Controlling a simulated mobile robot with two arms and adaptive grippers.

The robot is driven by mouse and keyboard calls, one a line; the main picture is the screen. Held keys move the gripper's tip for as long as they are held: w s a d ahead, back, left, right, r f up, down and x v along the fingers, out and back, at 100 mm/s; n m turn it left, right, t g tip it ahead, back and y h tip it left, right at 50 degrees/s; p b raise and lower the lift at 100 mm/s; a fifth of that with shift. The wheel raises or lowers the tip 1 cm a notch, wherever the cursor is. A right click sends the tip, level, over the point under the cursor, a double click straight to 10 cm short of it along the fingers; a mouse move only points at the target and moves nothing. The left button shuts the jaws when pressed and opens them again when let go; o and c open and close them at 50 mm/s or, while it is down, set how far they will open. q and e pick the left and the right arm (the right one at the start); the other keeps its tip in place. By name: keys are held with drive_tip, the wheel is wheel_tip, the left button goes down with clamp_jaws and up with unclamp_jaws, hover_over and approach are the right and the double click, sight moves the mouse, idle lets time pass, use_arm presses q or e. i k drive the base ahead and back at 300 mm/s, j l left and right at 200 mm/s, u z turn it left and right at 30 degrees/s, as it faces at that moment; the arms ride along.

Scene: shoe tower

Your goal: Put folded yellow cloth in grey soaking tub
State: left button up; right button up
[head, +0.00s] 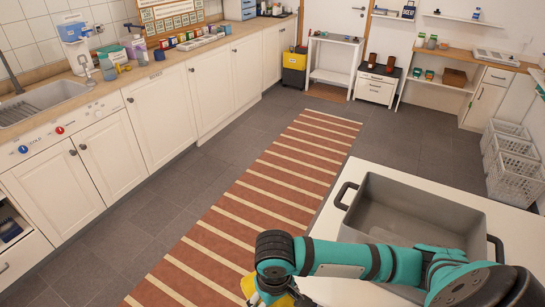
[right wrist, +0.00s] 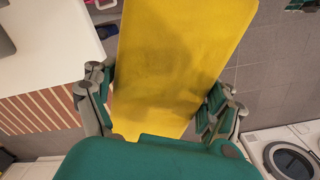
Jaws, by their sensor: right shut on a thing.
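The folded yellow cloth (right wrist: 180,60) fills the middle of the right wrist view, between the two fingers of my right gripper (right wrist: 160,98). My right gripper is shut on it. In the head view a little of the yellow cloth (head: 283,300) shows at the bottom edge, below my right wrist; the rest is hidden or out of frame. The grey soaking tub (head: 425,192) stands on a white table at the right of the head view. My right arm crosses in front of its near side. The cloth is left of the tub, outside it. My left gripper is in neither view.
The white table (head: 500,215) carries the tub, and its edge also shows in the right wrist view (right wrist: 45,50). A striped rug (head: 265,190) covers the floor left of it. White baskets (head: 515,165) stand behind the table. A washing machine (right wrist: 290,155) shows at lower right.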

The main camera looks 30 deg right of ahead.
sight(408, 232)
drive_tip(key=i+j+u, duration=0.25)
drive_tip(key=i, duration=0.2)
drive_tip(key=i+j+u, duration=0.2)
drive_tip(key=i, duration=0.25)
drive_tip(key=i+z, duration=0.6)
drive_tip(key=z, duration=0.15)
drive_tip(key=i+z, duration=0.6)
drive_tip(key=z, duration=0.3)
drive_tip(key=i+z, duration=0.2)
drive_tip(key=z, duration=0.3)
drive_tip(key=i+j+z, duration=0.15)
drive_tip(key=z, duration=0.35)
drive_tip(key=i+j+z, duration=0.15)
drive_tip(key=z, duration=0.35)
drive_tip(key=j+z, duration=0.3)
drive_tip(key=z, duration=0.2)
drive_tip(key=i, duration=0.05)
